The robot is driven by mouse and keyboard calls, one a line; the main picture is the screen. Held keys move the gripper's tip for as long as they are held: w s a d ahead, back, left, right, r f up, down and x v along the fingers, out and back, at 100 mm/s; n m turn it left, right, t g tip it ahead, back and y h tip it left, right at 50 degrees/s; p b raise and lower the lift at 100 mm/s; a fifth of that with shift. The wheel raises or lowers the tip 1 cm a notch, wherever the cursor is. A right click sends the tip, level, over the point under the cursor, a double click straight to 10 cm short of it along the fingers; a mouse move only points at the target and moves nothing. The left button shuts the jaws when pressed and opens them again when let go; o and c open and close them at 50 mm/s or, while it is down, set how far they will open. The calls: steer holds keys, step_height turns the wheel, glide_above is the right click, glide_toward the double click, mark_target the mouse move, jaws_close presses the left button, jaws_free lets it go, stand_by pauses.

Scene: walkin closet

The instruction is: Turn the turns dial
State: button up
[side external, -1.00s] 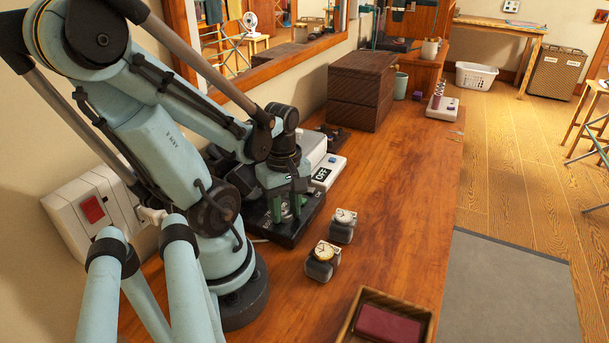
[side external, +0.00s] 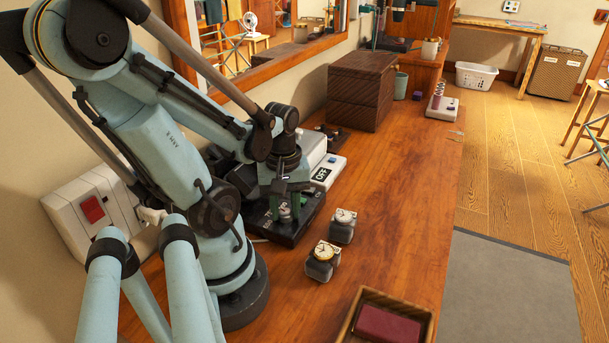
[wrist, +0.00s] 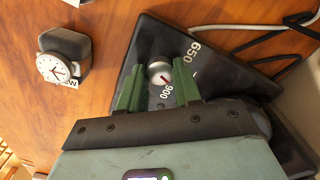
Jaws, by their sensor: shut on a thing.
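The turns dial (wrist: 159,70) is a small silver knob with a red pointer mark on a black plate. White numbers are printed beside it; the pointer faces the "900" side, and "650" is farther up and right. My gripper (wrist: 160,76) has its two green fingers on either side of the knob, shut on it. In the side external view my gripper (side external: 283,203) is low over the black base (side external: 292,232), and the knob shows only partly between the fingers.
Two watches on dark stands, one nearer (side external: 323,260) and one farther (side external: 342,226), stand just right of the black base. A device with an "OFF" label (side external: 321,174) is behind it. A wooden tray (side external: 349,325) sits in front.

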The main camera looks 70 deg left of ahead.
mark_target(286, 212)
steer(key=shift+m, duration=2.1)
steer(key=o, duration=1)
steer(key=shift+o, duration=0.2)
steer(key=shift+r, duration=0.15)
step_height(286, 212, up, 12)
steer(key=shift+w, duration=0.1)
